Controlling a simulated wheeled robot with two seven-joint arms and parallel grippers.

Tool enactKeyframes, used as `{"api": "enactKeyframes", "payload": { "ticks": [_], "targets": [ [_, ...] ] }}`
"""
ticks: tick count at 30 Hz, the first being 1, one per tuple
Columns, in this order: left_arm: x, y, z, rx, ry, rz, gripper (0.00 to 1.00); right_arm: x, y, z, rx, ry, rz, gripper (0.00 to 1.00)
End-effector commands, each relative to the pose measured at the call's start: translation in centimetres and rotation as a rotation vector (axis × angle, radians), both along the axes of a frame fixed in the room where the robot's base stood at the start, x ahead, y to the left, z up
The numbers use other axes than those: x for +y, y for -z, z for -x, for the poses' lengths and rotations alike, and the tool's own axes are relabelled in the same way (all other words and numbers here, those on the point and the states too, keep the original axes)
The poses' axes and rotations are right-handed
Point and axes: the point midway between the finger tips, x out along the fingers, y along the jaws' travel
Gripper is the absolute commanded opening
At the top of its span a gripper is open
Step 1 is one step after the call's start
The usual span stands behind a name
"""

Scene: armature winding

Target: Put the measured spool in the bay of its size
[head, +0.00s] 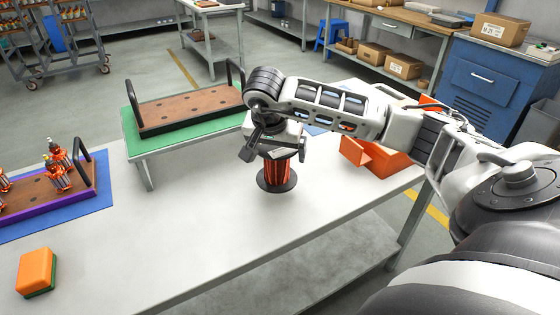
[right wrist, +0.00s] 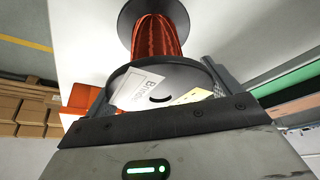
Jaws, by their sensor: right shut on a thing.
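The spool (head: 277,175) is upright, with black flanges and orange-red wire between them. My right gripper (head: 272,150) is shut on its upper end, over the middle of the table. In the right wrist view the spool (right wrist: 157,38) sits between the two fingers, and its near flange carries a white label and a yellowish one. I cannot tell whether its lower flange touches the table. An orange open bin (head: 375,158) stands to the right, partly hidden behind my right arm. No size marking on it is readable. My left gripper is not in view.
A brown tray with black handles (head: 185,108) stands on a green raised stand (head: 148,148) behind the spool. Another tray (head: 35,194) with wound armatures rests on a blue mat at left. An orange-and-green block (head: 36,271) lies at front left. The table's front middle is clear.

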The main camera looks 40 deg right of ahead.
Motion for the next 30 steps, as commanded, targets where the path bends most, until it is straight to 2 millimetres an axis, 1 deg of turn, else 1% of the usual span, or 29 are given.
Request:
{"api": "enactKeyframes", "payload": {
  "ticks": [2, 5, 9, 12, 23, 24, 25, 30],
  "targets": [
    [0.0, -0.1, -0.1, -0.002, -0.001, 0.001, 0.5, -0.4, 0.1, -0.1, -0.004, 0.002, 0.001, 0.37],
    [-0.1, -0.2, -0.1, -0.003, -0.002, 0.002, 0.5, -1.2, 1.1, -0.1, -0.002, 0.003, 0.002, 0.37],
    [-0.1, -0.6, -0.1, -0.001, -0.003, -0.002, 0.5, -1.0, 3.0, -0.1, -0.001, 0.001, 0.001, 0.37],
    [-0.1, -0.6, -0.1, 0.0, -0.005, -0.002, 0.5, -1.0, 3.8, -0.2, -0.002, 0.001, 0.001, 0.37],
    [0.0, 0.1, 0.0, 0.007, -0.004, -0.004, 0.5, -1.0, 4.2, -0.2, -0.005, 0.001, 0.002, 0.37],
    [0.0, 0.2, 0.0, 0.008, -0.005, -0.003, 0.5, -0.9, 4.4, -0.1, 0.001, 0.0, 0.0, 0.92],
    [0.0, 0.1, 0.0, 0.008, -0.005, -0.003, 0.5, -0.9, 4.4, -0.1, 0.001, 0.0, 0.0, 1.0],
    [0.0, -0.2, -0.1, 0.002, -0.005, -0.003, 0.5, -0.9, 4.3, -0.1, 0.001, 0.0, 0.0, 1.0]
  ]
}}
